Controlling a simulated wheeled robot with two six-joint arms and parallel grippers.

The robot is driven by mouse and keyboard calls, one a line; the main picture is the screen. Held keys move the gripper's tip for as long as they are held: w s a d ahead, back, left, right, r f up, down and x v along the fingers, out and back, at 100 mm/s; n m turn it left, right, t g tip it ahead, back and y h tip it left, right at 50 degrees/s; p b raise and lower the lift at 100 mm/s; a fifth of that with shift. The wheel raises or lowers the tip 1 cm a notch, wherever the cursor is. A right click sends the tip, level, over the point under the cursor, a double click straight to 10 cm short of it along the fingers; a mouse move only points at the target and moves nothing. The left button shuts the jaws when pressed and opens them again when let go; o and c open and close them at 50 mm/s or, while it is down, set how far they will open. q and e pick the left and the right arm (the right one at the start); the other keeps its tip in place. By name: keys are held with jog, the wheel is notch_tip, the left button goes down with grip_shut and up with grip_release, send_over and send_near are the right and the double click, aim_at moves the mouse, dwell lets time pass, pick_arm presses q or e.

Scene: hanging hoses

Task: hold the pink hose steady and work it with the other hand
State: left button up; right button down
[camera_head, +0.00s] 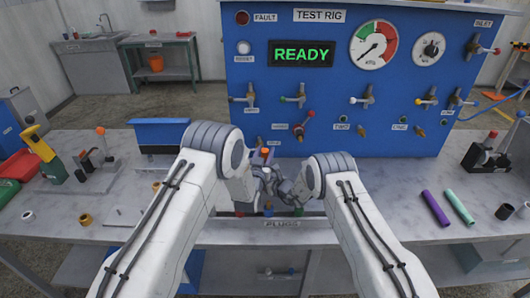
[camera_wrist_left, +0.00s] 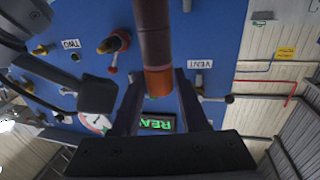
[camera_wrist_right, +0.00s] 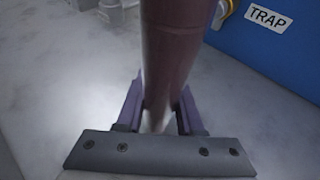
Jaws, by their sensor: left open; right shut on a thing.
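The hose is a dull brownish-pink tube (camera_wrist_left: 153,35) in the left wrist view, with an orange end section (camera_wrist_left: 158,80). My left gripper (camera_wrist_left: 158,98) is open, with one finger on each side of that orange end. In the right wrist view the tube (camera_wrist_right: 172,50) runs down between the fingers of my right gripper (camera_wrist_right: 160,108), which is shut on it. In the head view both grippers meet in front of the blue panel, the left (camera_head: 257,176) beside the right (camera_head: 283,188). There my wrists and grippers hide most of the hose.
The blue test rig (camera_head: 340,110) stands close behind, with taps and stubs sticking out. A PLUGS tray (camera_head: 282,223) is at the bench's front edge. Purple (camera_head: 436,208) and green (camera_head: 460,206) tubes lie on the right. A yellow device (camera_head: 42,150) stands far left.

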aim_at(265, 150)
pick_arm(q)
jog(key=shift+w, duration=0.15)
grip_shut()
jog(key=shift+r, duration=0.75)
dwell(0.5)
jog(key=shift+r, duration=2.15)
jog(key=shift+r, duration=0.15)
jog(key=shift+r, duration=1.35)
pick_arm(e)
jog(key=shift+c, duration=2.3)
grip_release()
